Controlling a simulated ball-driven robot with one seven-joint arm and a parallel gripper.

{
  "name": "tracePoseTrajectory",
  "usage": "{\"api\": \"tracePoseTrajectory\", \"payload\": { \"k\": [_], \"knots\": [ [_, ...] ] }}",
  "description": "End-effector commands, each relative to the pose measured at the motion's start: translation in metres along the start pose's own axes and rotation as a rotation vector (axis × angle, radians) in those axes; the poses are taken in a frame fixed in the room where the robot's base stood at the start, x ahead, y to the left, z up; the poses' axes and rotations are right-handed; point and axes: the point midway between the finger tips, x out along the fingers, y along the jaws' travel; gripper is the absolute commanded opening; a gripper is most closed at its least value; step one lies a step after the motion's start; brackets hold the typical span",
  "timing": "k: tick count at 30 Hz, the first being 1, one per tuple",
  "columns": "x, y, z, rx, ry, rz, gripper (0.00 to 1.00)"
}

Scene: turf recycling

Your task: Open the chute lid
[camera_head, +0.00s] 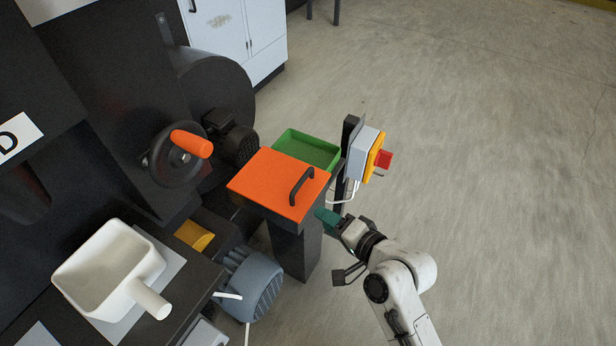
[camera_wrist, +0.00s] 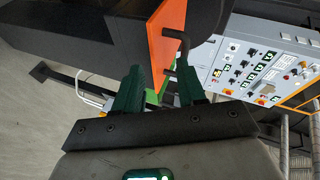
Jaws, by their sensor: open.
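The orange chute lid (camera_head: 262,178) lies flat on top of a dark post-like chute (camera_head: 297,250) in the head view. A black bar handle (camera_head: 302,187) stands up near its right edge. My gripper (camera_head: 326,217) is just off the lid's lower right corner, with a teal finger close to the edge. In the wrist view my gripper (camera_wrist: 160,88) has two dark green fingers spread apart with nothing held. The lid (camera_wrist: 164,38) and its handle (camera_wrist: 180,44) appear beyond the fingertips. The handle's end is near the right finger; I cannot tell whether they touch.
A green tray (camera_head: 308,149) sits behind the lid. A grey and yellow switch box with a red knob (camera_head: 384,159) stands on a post to the right. A handwheel (camera_head: 176,154), a blue-grey motor (camera_head: 254,285) and a white scoop (camera_head: 108,268) are left. Floor at right is clear.

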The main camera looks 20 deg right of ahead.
Motion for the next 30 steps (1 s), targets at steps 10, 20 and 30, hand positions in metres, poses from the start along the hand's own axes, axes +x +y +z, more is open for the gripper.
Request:
{"api": "tracePoseTrajectory", "payload": {
  "k": [10, 20, 30],
  "knots": [
    [0.022, -0.025, -0.024, 0.212, 0.095, -0.163, 0.4],
    [0.076, -0.034, -0.03, 0.207, 0.094, -0.161, 0.4],
    [0.116, -0.038, -0.034, 0.206, 0.094, -0.159, 0.4]
  ]
}}
